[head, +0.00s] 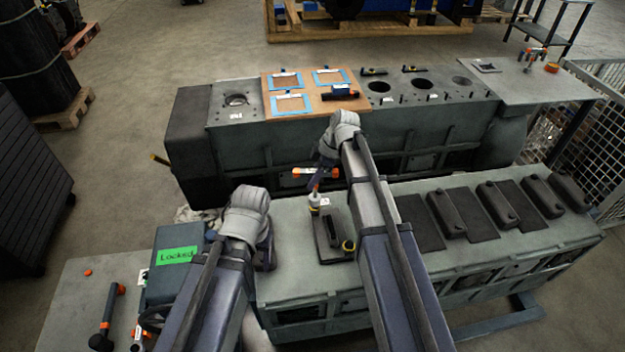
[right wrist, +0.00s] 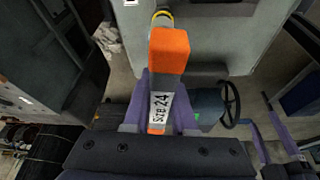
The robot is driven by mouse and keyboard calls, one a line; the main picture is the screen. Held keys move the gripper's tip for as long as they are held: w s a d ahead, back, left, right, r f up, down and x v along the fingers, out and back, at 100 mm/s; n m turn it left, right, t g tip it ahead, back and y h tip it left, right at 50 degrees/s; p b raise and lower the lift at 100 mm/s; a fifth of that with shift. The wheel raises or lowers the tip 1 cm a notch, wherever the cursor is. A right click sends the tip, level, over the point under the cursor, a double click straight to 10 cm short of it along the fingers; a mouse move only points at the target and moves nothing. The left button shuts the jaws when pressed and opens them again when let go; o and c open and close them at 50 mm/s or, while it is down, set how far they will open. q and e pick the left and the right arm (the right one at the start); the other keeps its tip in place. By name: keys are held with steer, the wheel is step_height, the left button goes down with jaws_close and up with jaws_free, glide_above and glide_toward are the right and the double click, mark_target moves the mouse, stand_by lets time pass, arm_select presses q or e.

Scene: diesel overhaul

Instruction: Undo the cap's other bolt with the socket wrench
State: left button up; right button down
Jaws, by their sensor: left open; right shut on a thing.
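The socket wrench (head: 315,190) has an orange handle and a pale lower part. My right gripper (head: 322,176) is shut on it. In the right wrist view the wrench's orange block and "size 24" label (right wrist: 161,105) show between the fingers (right wrist: 160,115). The dark cap (head: 328,236) lies on the near engine block, with a yellow-ringed part (head: 348,246) at its near end. The wrench's lower end is by the cap's far end; I cannot tell whether it touches a bolt. My left gripper (head: 267,252) is open, left of the cap; its fingers are partly hidden.
Several dark caps (head: 497,204) and flat plates sit along the near block (head: 386,273) to the right. A green "Locked" screen (head: 176,255) stands at left. An orange-ended tool (head: 106,318) lies on the left table (head: 72,285). The far block (head: 340,135) carries a wooden board (head: 273,84).

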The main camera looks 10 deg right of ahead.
steer(key=m, duration=0.2)
steer(key=m+t, duration=0.1)
steer(key=m, duration=0.1)
steer(key=m+t+h, duration=0.1)
steer(key=m, duration=0.2)
steer(key=shift+w+d, duration=0.1)
steer(key=shift+w, duration=0.15)
steer(key=shift+w+d+m+t+h, duration=0.15)
steer(key=shift+m+t+h, duration=0.2)
steer(key=shift+m, duration=0.8)
steer(key=shift+w+a+m+t+h, duration=0.1)
steer(key=shift+m+t+h, duration=0.25)
steer(key=shift+m, duration=0.8)
